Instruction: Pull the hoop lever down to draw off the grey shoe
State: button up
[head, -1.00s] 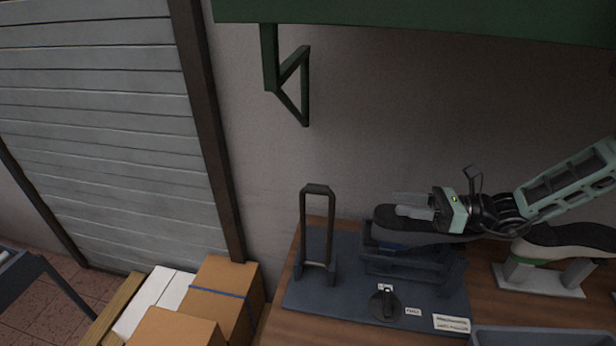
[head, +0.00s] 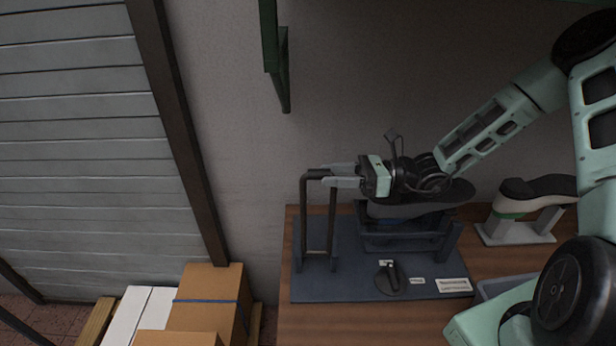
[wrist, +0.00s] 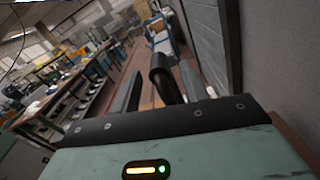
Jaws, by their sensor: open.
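The hoop lever (head: 332,225) is a dark upright hoop at the left of the blue-grey fixture board (head: 345,285). My gripper (head: 340,175) is open at the top of the hoop, fingers pointing left. In the wrist view the hoop's dark rounded top bar (wrist: 163,75) shows between the two fingers; I cannot tell whether they touch it. The grey shoe (head: 420,203) sits sole up on the fixture to the right of the hoop, partly hidden behind my gripper and wrist.
A dark knob (head: 388,280) and labels sit at the board's front. A second shoe (head: 540,190) with a green band is on a stand at the right. A grey bin (head: 500,287) is partly hidden by my arm. Boxes (head: 205,300) stand left of the table.

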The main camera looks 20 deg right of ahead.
jog(key=shift+w+a, duration=0.2)
jog(key=shift+a, duration=0.45)
grip_shut()
